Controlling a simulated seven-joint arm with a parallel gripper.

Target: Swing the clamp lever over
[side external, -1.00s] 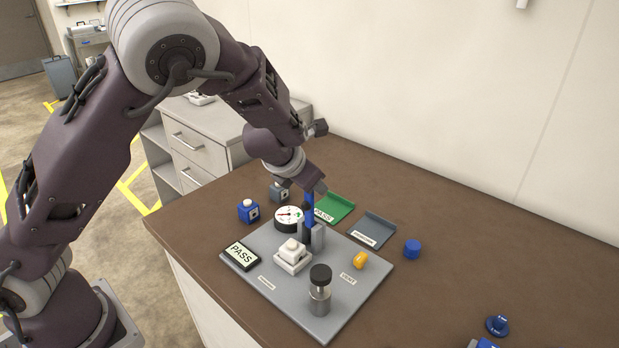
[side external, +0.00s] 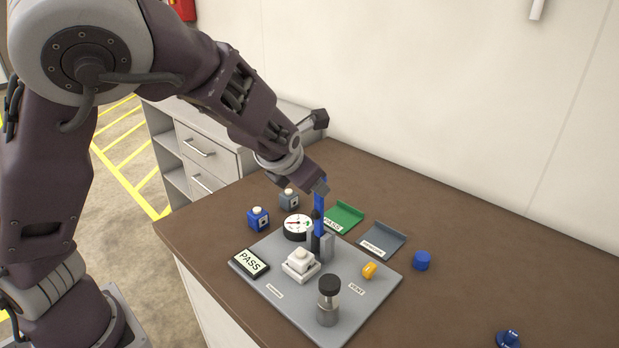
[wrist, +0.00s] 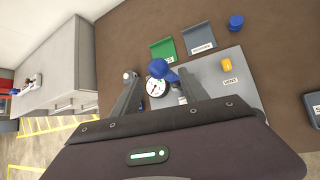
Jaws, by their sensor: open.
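The blue clamp lever (side external: 319,199) stands about upright on its grey clamp (side external: 328,246), which is fixed on the grey board (side external: 262,279). In the wrist view the blue lever (wrist: 163,74) shows between my two fingers. My gripper (side external: 317,222) is open and down at the lever, with a dark finger beside it. In the wrist view my gripper (wrist: 156,76) has its fingers spread on either side of the lever. Whether a finger touches the lever I cannot tell. The lever's foot is partly hidden by the finger and clamp.
Close around stand a round gauge (side external: 298,226), a white button block (side external: 300,264), a PASS display (side external: 249,263), a black-capped cylinder (side external: 328,300) and a yellow knob (side external: 369,270). Green (side external: 343,216) and grey (side external: 381,240) trays lie behind.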

